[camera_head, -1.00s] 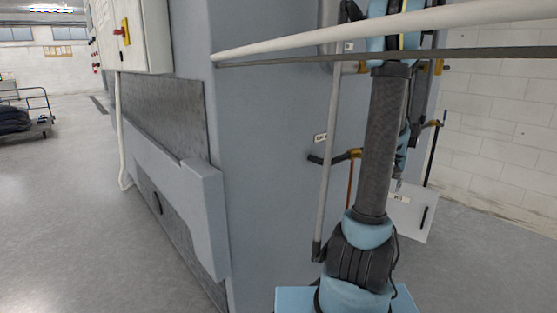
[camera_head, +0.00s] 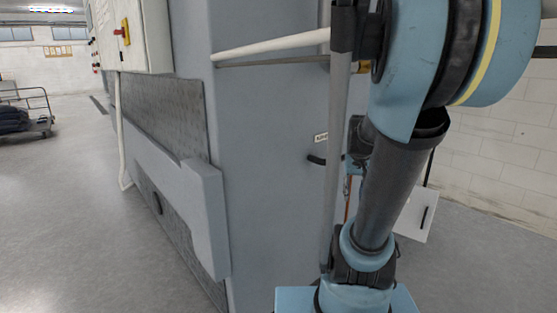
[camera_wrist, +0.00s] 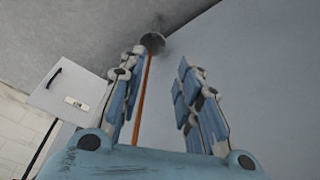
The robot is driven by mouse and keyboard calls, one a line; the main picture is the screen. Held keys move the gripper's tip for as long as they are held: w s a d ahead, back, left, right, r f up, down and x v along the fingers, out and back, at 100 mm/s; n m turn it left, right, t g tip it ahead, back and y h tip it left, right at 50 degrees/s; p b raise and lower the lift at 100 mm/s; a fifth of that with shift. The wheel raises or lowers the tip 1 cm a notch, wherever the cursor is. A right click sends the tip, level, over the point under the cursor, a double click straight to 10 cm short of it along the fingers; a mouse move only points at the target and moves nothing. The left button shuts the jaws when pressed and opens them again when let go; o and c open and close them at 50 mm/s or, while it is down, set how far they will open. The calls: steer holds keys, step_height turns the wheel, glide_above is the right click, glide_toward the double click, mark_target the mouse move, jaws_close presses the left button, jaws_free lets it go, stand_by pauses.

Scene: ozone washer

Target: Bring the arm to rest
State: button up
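My gripper (camera_wrist: 160,85) shows in the wrist view with its two blue and grey fingers apart and nothing between them. An orange-brown pipe (camera_wrist: 143,95) runs behind the gap, beside the left finger. In the head view my arm stands at the right, folded, with its large blue joint high in the picture. The gripper itself is mostly hidden behind my arm there. The big grey machine (camera_head: 265,180) is the washer; its smooth wall also fills the right of the wrist view (camera_wrist: 255,70).
A white pipe (camera_head: 270,46) juts from the washer near my arm. A white panel (camera_head: 415,215) stands right of my arm and shows in the wrist view (camera_wrist: 70,92). A control box (camera_head: 135,35) hangs at the left. A cart (camera_head: 25,115) stands far left. The left floor is clear.

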steer(key=s+a+f+n, duration=0.1)
steer(key=s+a+f, duration=0.1)
steer(key=s, duration=0.4)
steer(key=s+a+f+n, duration=0.1)
steer(key=s+a+f, duration=0.2)
steer(key=s+a, duration=0.2)
steer(key=shift+s+f+n+g+y, duration=0.2)
steer(key=shift+s+n+g+y, duration=0.1)
steer(key=shift+s, duration=1)
